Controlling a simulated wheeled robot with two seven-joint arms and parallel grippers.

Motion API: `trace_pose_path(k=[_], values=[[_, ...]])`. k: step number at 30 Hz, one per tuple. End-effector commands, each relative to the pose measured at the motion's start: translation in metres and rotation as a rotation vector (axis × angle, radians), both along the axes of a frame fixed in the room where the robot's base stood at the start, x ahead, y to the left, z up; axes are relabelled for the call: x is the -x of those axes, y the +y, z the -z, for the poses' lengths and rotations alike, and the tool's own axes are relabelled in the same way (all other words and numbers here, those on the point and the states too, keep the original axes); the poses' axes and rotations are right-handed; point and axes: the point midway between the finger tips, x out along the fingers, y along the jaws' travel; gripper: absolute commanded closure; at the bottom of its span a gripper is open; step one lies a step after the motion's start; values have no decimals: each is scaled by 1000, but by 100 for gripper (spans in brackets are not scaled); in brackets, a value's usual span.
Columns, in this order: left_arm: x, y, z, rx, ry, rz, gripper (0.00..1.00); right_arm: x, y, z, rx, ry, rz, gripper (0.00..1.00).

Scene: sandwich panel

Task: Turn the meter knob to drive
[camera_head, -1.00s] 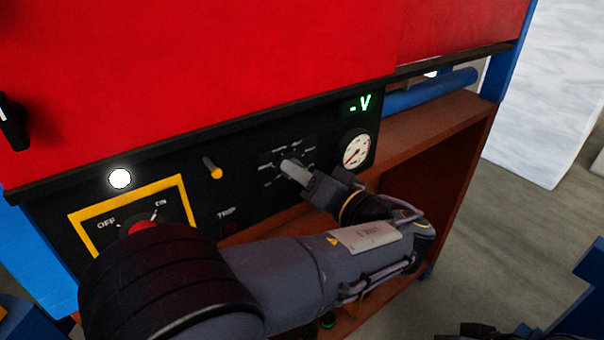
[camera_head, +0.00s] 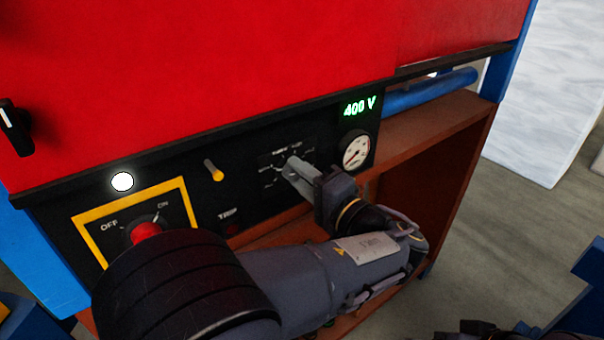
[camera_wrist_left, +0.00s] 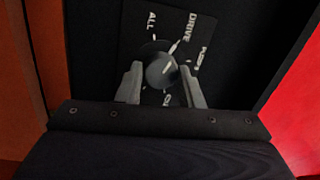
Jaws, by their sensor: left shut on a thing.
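The meter knob (camera_wrist_left: 162,70) is a dark round knob on a black label plate in the left wrist view. The labels ALL and DRIVE show above it; a white mark at its upper right points roughly toward DRIVE. My left gripper (camera_head: 300,171) reaches the knob on the panel in the head view. In the left wrist view its two grey fingers (camera_wrist_left: 162,82) stand on either side of the knob, shut on it. The fingers hide much of the knob in the head view. The green display (camera_head: 360,106) reads 400 V.
The black panel also carries a round white gauge (camera_head: 356,151), a yellow-tipped toggle (camera_head: 213,170), a lit white lamp (camera_head: 122,182) and a red OFF/ON switch (camera_head: 147,231) in a yellow frame. A red cabinet front (camera_head: 250,70) rises above it. An open brown shelf (camera_head: 440,170) lies to the right.

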Motion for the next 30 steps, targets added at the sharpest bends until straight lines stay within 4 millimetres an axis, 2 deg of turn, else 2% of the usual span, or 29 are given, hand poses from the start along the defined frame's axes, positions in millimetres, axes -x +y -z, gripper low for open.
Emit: trace_pose_path(k=[19, 20, 24, 30], values=[[0, -1, 1, -44, 32, 2, 89, 0, 0, -2, 0, 0, 0, 40], [0, -1, 1, -44, 32, 2, 62, 0, 0, -2, 0, 0, 0, 40], [0, 0, 1, -43, 32, 1, 45, 0, 0, -2, 0, 0, 0, 40], [0, 0, 1, -42, 31, 1, 45, 0, 0, -2, 0, 0, 0, 40]])
